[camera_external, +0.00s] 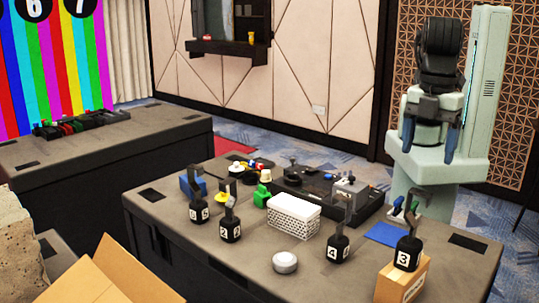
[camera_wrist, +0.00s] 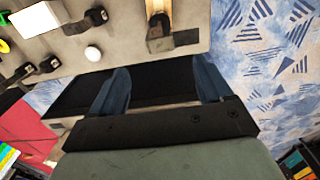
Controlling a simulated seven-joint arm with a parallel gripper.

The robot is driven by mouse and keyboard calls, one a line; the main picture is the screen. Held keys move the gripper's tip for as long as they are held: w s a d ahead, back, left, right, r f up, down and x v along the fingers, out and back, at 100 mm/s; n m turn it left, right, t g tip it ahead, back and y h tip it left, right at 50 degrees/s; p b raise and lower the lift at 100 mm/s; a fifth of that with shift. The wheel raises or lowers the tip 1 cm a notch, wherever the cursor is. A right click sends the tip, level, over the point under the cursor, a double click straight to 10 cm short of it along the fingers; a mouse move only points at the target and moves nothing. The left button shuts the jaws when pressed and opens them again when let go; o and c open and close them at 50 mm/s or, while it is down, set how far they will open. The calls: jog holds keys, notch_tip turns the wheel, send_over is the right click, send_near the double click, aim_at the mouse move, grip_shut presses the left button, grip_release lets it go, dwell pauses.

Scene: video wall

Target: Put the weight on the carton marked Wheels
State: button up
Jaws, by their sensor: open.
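Several black weights with upright handles and white number labels stand on the grey table: 5 (camera_external: 198,212), 2 (camera_external: 230,231) and 4 (camera_external: 338,247). The weight marked 3 (camera_external: 408,254) appears to sit on top of a small brown carton (camera_external: 397,284) at the table's front right. Any word on the carton is too small to read. The carton also shows at the top of the wrist view (camera_wrist: 160,44). My gripper (camera_external: 438,150) is raised behind the table's right end, apart from everything. In the wrist view my gripper (camera_wrist: 164,88) is open and empty between blue fingers.
A white basket (camera_external: 293,214) and a round pale object (camera_external: 285,262) stand mid-table. Black control gear (camera_external: 315,188) and a blue mat (camera_external: 385,234) lie behind. An open cardboard box (camera_external: 110,275) is in the left foreground. A second table (camera_external: 90,150) stands at left.

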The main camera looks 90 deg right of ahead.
jog(key=shift+r, duration=0.85)
